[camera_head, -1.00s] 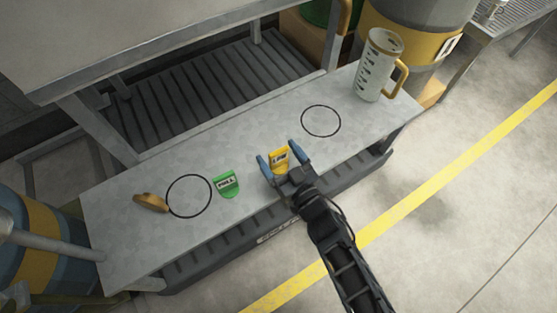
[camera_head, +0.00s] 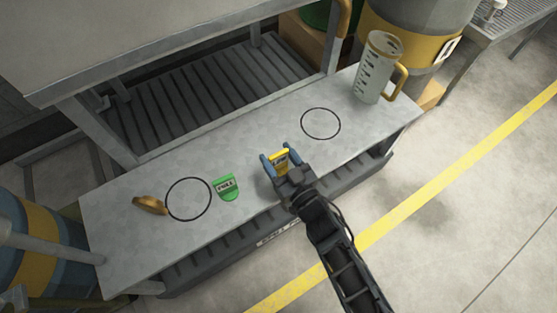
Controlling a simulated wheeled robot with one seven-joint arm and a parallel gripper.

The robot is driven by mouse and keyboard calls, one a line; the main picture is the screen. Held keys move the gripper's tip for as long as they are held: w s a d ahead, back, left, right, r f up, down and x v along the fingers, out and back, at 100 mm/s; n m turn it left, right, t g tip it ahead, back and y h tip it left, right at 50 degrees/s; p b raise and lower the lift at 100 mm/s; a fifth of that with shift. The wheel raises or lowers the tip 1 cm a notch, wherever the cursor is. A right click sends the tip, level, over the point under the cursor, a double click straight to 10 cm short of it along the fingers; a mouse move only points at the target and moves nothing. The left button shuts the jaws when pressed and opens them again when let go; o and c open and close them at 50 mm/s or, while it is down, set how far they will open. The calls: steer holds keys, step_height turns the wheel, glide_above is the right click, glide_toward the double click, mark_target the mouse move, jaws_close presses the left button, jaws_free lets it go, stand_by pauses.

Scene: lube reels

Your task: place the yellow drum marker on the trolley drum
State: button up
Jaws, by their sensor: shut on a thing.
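The yellow drum marker (camera_head: 279,159) with a dark label is between the fingers of my gripper (camera_head: 278,157). My gripper is shut on it, over the front part of the grey bench shelf (camera_head: 250,165). I cannot tell whether the marker is clear of the shelf. A grey drum with a yellow band (camera_head: 421,45) stands at the back right behind the shelf; whether it is the trolley drum I cannot tell. Another drum, blue with a yellow band (camera_head: 38,250), is cut off at the lower left.
A green marker (camera_head: 227,187) lies left of my gripper. A brass-coloured piece (camera_head: 150,204) lies at the shelf's left. A clear measuring jug (camera_head: 377,70) stands at the right end. Two black circles are drawn on the shelf. The floor at right is open.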

mark_target(279, 154)
steer(key=shift+r, duration=0.1)
steer(key=shift+r+p, duration=0.5)
steer(key=shift+r, duration=0.1)
step_height(279, 154, up, 3)
steer(key=shift+r+p, duration=0.1)
steer(key=shift+p, duration=0.9)
steer(key=s+d+r+m+t+h+p, duration=0.1)
steer(key=s+d+r+m+h+p, duration=0.1)
steer(key=d+r+p, duration=0.5)
steer(key=s+d+r+m+t+h+p, duration=0.1)
steer(key=d+r+m+h+p, duration=0.3)
steer(key=d, duration=1.1)
step_height(279, 154, up, 4)
steer(key=s+h+p, duration=0.1)
steer(key=h+p, duration=0.2)
steer(key=p, duration=0.1)
steer(key=shift+d+r+t+h, duration=0.25)
steer(key=shift+d+t+h, duration=0.05)
steer(key=shift+d+t, duration=0.1)
steer(key=shift+d, duration=0.1)
